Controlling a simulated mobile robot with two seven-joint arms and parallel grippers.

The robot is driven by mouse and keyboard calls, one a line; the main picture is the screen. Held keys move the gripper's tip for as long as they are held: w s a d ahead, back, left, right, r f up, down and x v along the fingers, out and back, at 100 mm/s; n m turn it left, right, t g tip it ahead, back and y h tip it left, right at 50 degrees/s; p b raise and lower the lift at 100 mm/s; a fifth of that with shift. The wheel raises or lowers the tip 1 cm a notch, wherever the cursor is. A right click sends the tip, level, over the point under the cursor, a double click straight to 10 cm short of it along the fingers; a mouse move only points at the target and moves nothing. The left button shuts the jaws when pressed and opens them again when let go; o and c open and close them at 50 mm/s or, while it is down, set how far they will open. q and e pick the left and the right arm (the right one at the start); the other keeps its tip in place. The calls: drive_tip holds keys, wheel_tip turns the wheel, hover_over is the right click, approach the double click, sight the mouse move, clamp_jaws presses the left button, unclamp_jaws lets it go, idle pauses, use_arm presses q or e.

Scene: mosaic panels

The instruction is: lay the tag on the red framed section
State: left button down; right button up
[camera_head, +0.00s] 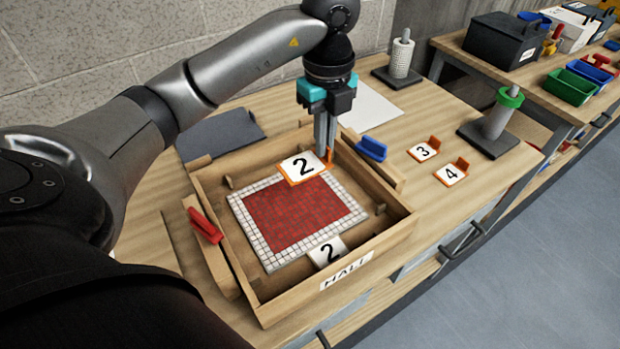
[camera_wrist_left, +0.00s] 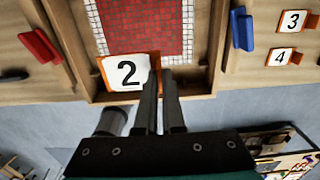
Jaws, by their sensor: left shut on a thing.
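The tag (camera_head: 301,167) is a white plate with a black 2 and an orange edge and grip. My left gripper (camera_head: 326,154) is shut on its orange grip and holds it over the far edge of the mosaic; the gap below is hard to judge. The tag also shows in the left wrist view (camera_wrist_left: 126,71), just left of the left gripper's fingers (camera_wrist_left: 160,78). The red section (camera_head: 300,212) is a field of red tiles framed by white tiles (camera_head: 245,219), inside a wooden tray (camera_head: 390,231). My right gripper is not in view.
A white card (camera_head: 328,251) with a 2 lies at the tray's near side, by the HALL label (camera_head: 345,270). Tray walls surround the mosaic.

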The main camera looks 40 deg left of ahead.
sight(324, 159)
use_arm(q)
wheel_tip(324, 159, down, 12)
drive_tip(key=shift+r+b, duration=0.1)
drive_tip(key=shift+b, duration=0.55)
drive_tip(key=shift+f, duration=2.4)
drive_tip(key=shift+f+b, duration=0.2)
drive_tip(key=shift+b, duration=0.15)
drive_tip(key=c, duration=1)
unclamp_jaws()
drive_tip(key=shift+r, duration=0.1)
drive_tip(key=shift+r, duration=0.3)
wheel_tip(324, 159, up, 12)
drive_tip(key=shift+f+p, duration=0.15)
drive_tip(key=shift+p, duration=0.35)
